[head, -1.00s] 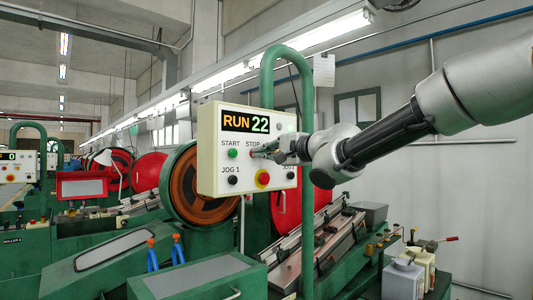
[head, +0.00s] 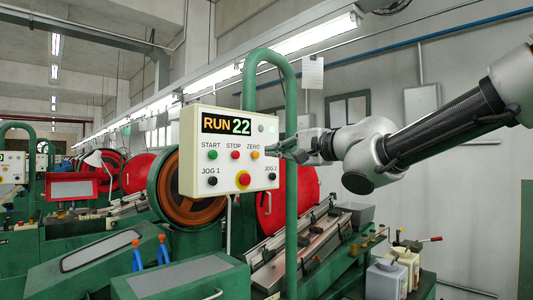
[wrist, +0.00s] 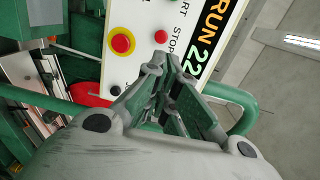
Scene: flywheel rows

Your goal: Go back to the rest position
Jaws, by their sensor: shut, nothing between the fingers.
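My gripper (head: 290,150) is at the right edge of the control panel (head: 206,170) in the head view, in front of it and shut with nothing held. The panel is cream, with a display (head: 227,125) reading RUN 22. It carries a green START button (head: 213,155), a red STOP button (head: 235,155), an orange ZERO button (head: 255,155), black jog buttons and a red knob on yellow (head: 244,180). In the wrist view the closed fingers (wrist: 168,68) point at the panel, beside the red knob (wrist: 121,43). They hide part of the panel there.
A green tube frame (head: 291,190) stands by the panel, close to my gripper. A brown-faced wheel (head: 188,188) and green machine housings lie left and below. Pale containers (head: 385,279) stand at the lower right. The space before the grey wall is open.

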